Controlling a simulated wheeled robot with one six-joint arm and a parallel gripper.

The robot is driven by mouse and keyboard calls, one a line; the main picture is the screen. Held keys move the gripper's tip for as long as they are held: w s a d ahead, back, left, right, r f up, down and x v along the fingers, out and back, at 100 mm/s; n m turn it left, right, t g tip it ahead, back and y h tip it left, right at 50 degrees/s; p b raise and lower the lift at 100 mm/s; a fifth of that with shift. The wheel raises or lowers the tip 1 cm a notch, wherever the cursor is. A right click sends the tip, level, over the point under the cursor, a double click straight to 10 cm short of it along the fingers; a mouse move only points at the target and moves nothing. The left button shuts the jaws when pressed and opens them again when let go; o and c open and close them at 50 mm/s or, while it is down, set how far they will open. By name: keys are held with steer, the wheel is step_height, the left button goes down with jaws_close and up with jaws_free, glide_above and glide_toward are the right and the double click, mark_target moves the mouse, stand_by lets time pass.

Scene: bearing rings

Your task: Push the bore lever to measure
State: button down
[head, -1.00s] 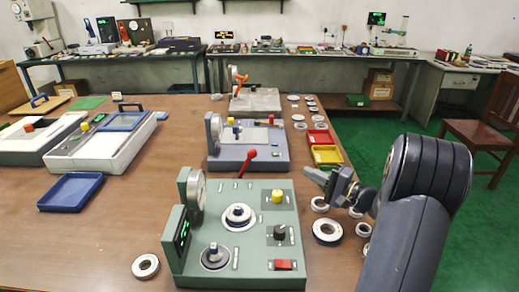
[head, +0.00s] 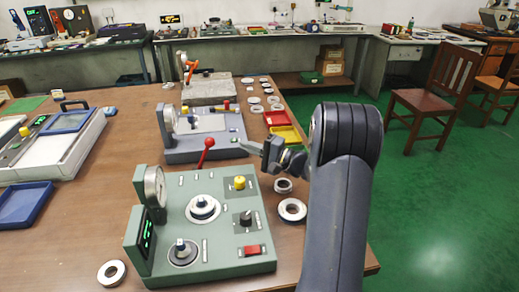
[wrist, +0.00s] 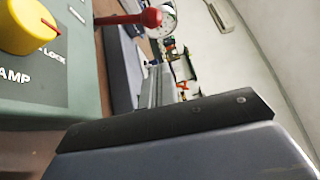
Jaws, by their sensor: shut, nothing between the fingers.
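The green bore gauge (head: 220,225) stands on the wooden table, with a dial and a lit display on its left side. Its red-knobbed lever (head: 209,142) rises at the back edge and leans right. In the wrist view the red knob (wrist: 152,17) shows at the top, apart from my gripper. My gripper (head: 247,147) is shut and empty, to the right of the lever, above the gauge's back right corner. A ring sits around the central post (head: 203,206) on the gauge. The yellow clamp knob (head: 239,182) is on the right of its top, also large in the wrist view (wrist: 28,25).
A blue-grey gauge (head: 205,150) stands behind the green one. Yellow (head: 292,136) and red (head: 277,118) trays lie at the table's right side. Loose rings (head: 292,210) lie right of the green gauge, and another ring (head: 111,273) lies at its front left.

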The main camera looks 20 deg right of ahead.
steer(key=w+a, duration=0.3)
steer(key=a, duration=0.3)
steer(key=shift+r+p, duration=0.3)
steer(key=shift+p, duration=0.1)
steer(key=shift+a, duration=0.1)
steer(key=w+a+r+n+g+h, duration=0.1)
steer(key=a+r+n+g+h, duration=0.1)
steer(key=a, duration=0.3)
steer(key=w+a+r+n+g+h+p, duration=0.1)
steer(key=a+n+g+h, duration=0.1)
steer(key=a, duration=0.4)
steer(key=shift+w+a+r+n+g+h, duration=0.3)
steer(key=shift+r+h, duration=0.05)
steer(key=shift+h, duration=0.45)
